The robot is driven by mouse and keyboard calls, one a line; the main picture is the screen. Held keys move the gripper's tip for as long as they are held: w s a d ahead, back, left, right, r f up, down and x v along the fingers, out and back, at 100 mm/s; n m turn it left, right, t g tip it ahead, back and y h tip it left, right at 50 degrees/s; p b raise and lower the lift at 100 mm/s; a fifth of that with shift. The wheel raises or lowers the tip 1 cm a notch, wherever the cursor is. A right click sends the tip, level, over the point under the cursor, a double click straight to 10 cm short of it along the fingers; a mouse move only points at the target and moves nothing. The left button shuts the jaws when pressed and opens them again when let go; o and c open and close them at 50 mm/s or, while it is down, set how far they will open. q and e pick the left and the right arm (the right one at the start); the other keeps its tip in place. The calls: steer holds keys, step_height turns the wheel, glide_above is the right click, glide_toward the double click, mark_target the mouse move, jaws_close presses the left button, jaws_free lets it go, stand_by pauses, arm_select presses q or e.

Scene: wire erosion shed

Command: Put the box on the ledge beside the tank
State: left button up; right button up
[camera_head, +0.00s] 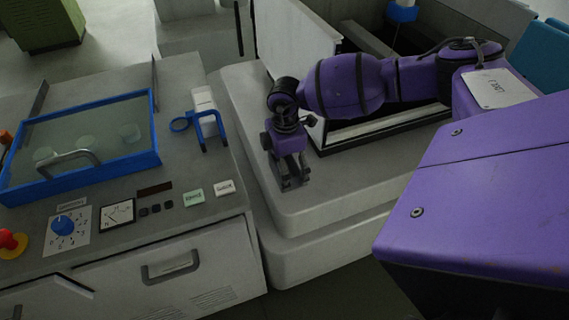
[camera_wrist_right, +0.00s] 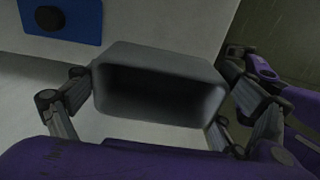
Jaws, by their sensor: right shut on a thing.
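My right gripper (camera_head: 291,178) reaches down over the pale grey ledge (camera_head: 345,190) beside the tank (camera_head: 297,35). It is shut on a box. In the right wrist view the grey box (camera_wrist_right: 160,62) is between the two fingers of the gripper (camera_wrist_right: 158,100), with a dark hollow side facing the camera. In the head view the box is mostly hidden by the fingers. I cannot tell whether the box touches the ledge. My left gripper is not in view.
A control cabinet with a blue-framed lid (camera_head: 158,140), a dial (camera_head: 66,224) and a red knob (camera_head: 12,241) stands left of the ledge, across a narrow gap. A blue clamp-like part (camera_head: 209,130) sits on it. The ledge's front is clear.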

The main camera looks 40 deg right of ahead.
steer(key=shift+f, duration=3.05)
steer(key=shift+f, duration=0.1)
steer(key=o, duration=0.9)
step_height(320, 180, up, 12)
steer(key=shift+r, duration=0.1)
